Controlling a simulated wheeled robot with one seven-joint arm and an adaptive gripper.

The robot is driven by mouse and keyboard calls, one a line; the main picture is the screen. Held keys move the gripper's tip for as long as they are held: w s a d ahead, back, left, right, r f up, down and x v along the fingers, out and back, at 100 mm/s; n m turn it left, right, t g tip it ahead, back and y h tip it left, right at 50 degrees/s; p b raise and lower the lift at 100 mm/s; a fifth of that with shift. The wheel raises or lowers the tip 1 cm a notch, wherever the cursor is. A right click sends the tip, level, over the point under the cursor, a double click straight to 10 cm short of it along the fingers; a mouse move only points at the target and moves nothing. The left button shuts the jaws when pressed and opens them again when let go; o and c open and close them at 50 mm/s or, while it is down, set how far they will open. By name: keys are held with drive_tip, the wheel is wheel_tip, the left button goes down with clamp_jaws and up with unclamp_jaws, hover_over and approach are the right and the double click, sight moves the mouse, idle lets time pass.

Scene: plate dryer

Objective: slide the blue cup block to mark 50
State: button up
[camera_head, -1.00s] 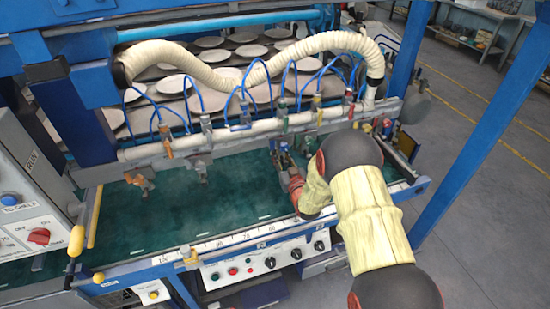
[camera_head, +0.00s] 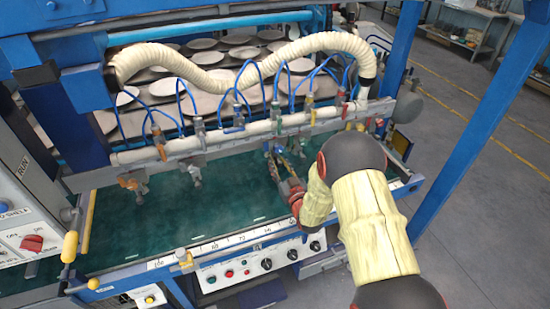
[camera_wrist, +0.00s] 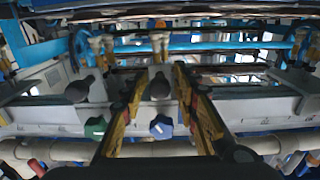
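A blue knob (camera_wrist: 161,127) shows between my fingers in the wrist view, on a grey rail part; I take it for the blue cup block's. In the head view the block's body is hard to make out near my gripper. My gripper (camera_head: 273,150) is below the hose rail there. The number scale (camera_head: 225,243) runs along the front rail; mark 50 is not readable.
A green knob (camera_wrist: 95,127) is left of the blue one. An orange cup block (camera_head: 132,184) and a grey one (camera_head: 194,173) hang over the green bed (camera_head: 170,215) to the left. A cream hose (camera_head: 225,80) and blue tubes are above. The bed's middle is clear.

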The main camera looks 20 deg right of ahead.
drive_tip(key=s, duration=0.7)
drive_tip(key=shift+s, duration=0.1)
drive_tip(key=shift+r, duration=0.2)
drive_tip(key=r+g, duration=0.1)
drive_tip(key=r, duration=0.1)
drive_tip(key=w+r+g, duration=0.1)
drive_tip(key=r, duration=0.4)
drive_tip(key=shift+w+a+r+g+h, duration=0.15)
drive_tip(key=shift+w+a+g+h, duration=0.15)
drive_tip(key=shift+w+a+g, duration=0.1)
drive_tip(key=s+a+r+g, duration=0.3)
drive_tip(key=s+r, duration=0.3)
drive_tip(key=s, duration=0.4)
drive_tip(key=s+a+r+g, duration=0.3)
drive_tip(key=s+r, duration=0.3)
drive_tip(key=s, duration=0.4)
drive_tip(key=s+a+r+g, duration=0.1)
drive_tip(key=s+a+g, duration=0.2)
drive_tip(key=s, duration=1.2)
drive_tip(key=shift+g, duration=0.3)
